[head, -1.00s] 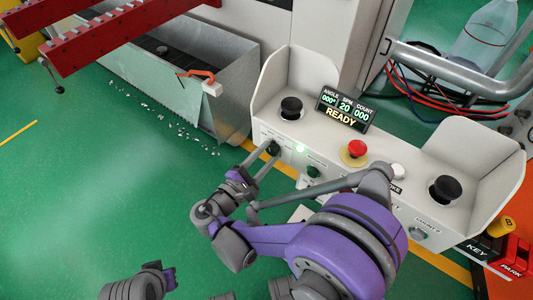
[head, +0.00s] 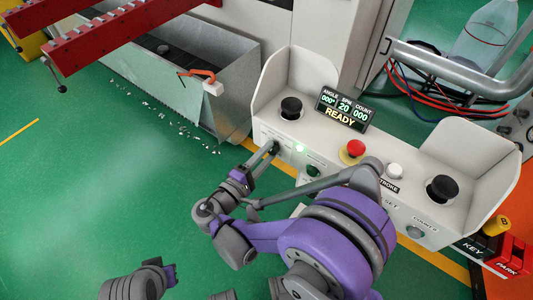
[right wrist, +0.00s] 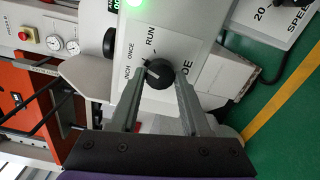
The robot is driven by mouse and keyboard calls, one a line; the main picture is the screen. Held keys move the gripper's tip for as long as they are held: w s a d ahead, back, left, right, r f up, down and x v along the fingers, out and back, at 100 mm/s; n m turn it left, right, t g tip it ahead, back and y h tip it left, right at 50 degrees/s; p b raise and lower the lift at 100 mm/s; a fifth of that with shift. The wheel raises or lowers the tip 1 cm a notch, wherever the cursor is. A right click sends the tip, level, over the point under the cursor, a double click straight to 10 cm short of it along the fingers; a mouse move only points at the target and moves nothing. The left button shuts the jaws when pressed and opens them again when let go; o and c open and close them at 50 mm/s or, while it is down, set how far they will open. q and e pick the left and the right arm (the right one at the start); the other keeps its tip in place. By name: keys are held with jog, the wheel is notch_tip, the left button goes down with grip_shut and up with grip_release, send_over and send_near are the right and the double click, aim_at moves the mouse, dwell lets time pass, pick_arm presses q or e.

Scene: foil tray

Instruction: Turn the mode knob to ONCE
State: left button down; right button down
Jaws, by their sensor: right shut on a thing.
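The mode knob (right wrist: 160,75) is a round black knob with a white pointer mark, on the front of the light grey control panel (head: 330,150). Labels INCH, ONCE and RUN stand around it in the right wrist view. The pointer is on the label side of the knob; I cannot tell exactly which label it meets. My right gripper (right wrist: 159,90) has a finger on each side of the knob and is shut on it. In the head view the right gripper (head: 269,152) largely covers the knob. My left gripper's fingers are not seen.
The panel carries a red button (head: 355,147), a white button (head: 394,171), black knobs (head: 291,107) and a display (head: 343,109) reading READY. A green lamp (head: 299,148) is lit beside the mode knob.

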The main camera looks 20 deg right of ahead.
jog(key=shift+c, duration=1.8)
grip_release()
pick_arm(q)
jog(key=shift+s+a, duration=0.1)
